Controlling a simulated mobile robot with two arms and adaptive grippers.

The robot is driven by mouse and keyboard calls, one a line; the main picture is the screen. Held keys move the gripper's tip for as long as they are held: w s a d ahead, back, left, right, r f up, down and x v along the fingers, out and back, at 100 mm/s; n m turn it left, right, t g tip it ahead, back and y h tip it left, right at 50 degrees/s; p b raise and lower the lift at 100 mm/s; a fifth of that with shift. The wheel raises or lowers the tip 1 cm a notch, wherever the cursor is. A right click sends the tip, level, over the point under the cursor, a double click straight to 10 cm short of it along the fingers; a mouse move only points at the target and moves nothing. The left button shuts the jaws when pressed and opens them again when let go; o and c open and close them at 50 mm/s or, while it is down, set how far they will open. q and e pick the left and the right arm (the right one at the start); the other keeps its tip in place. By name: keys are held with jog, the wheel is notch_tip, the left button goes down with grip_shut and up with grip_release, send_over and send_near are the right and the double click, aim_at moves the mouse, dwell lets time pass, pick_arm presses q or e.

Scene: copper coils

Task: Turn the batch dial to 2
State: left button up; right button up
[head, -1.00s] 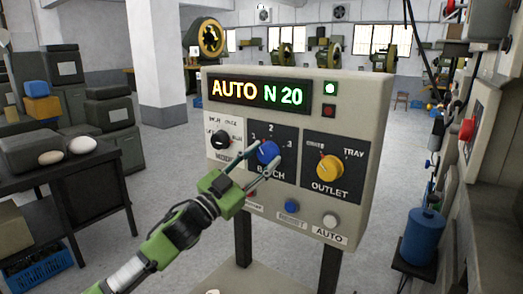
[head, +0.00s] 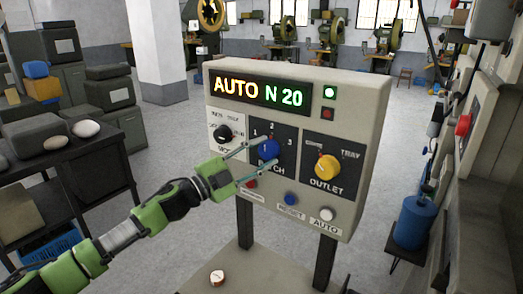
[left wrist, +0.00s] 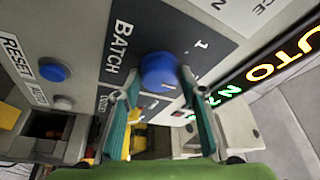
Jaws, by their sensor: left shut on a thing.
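The batch dial (head: 268,149) is a blue knob in the middle black plate of the control panel (head: 290,84), with 1, 2 and 3 printed around it. My left gripper (head: 262,158) reaches it from the lower left, its two thin fingers on either side of the knob. In the left wrist view the blue batch dial (left wrist: 158,68) sits between the fingertips of my left gripper (left wrist: 160,85), which is shut on it. A small light mark shows on the knob's lower edge there, but I cannot tell surely which number it faces. My right gripper is out of view.
Close by on the panel are the black mode dial (head: 224,133), the yellow outlet dial (head: 327,168), a red button (head: 250,183), a blue button (head: 291,198) and a white button (head: 327,214). The display (head: 259,91) reads AUTO N 20. A dark table (head: 75,160) stands left.

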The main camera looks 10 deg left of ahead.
pick_arm(q)
jog(key=shift+a+r, duration=0.1)
dwell(0.3)
jog(key=o, duration=1)
jog(key=shift+o, duration=0.6)
jog(key=shift+w, duration=0.2)
jog(key=v, duration=1.2)
